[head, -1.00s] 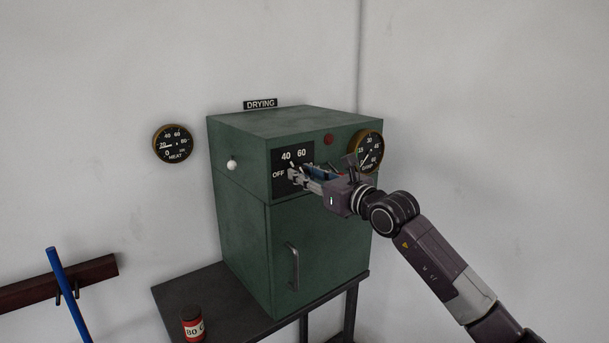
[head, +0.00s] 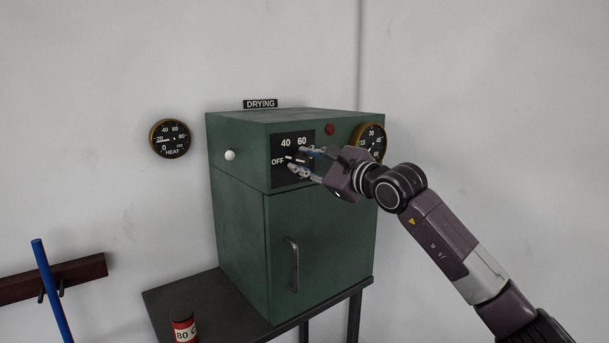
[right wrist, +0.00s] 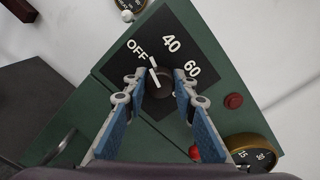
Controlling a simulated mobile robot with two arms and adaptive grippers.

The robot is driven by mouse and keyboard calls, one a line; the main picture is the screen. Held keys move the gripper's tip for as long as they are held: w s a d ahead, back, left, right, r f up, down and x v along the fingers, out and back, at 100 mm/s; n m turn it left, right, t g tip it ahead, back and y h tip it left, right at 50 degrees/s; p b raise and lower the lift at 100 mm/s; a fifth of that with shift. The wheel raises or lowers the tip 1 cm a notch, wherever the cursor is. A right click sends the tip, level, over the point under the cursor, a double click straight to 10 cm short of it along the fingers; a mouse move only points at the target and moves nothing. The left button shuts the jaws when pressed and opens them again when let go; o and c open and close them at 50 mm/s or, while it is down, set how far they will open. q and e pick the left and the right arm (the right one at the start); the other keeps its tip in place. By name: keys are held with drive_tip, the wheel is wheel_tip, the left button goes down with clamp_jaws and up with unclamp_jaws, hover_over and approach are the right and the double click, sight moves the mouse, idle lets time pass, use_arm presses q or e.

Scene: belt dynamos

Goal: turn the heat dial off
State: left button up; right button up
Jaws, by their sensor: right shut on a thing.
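The heat dial is a dark round knob with a white pointer line, on the black panel (head: 280,180) of the green drying cabinet (head: 235,200). In the right wrist view the dial (right wrist: 159,84) sits between the two fingertips of my right gripper (right wrist: 160,79). Its pointer slants up and left, toward the OFF lettering (right wrist: 137,49) and away from 40 and 60. In the head view my right gripper (head: 299,161) is shut on the dial, one finger above it and one below, partly hiding it. My left gripper is not in view.
A red lamp (head: 330,129) and a round gauge (head: 371,138) are right of the panel, the gauge partly behind my gripper. A HEAT gauge (head: 170,138) hangs on the wall. A red tin (head: 184,329) stands on the dark table (head: 165,294). A door handle (head: 293,264) sticks out below.

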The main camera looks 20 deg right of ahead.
drive_tip(key=shift+f+n+b, duration=0.15)
drive_tip(key=shift+n+b, duration=0.8)
drive_tip(key=shift+n, duration=0.95)
drive_tip(key=o, duration=1.2)
drive_tip(key=shift+c, duration=0.2)
drive_tip(key=v, duration=1.2)
drive_tip(key=shift+a, duration=0.15)
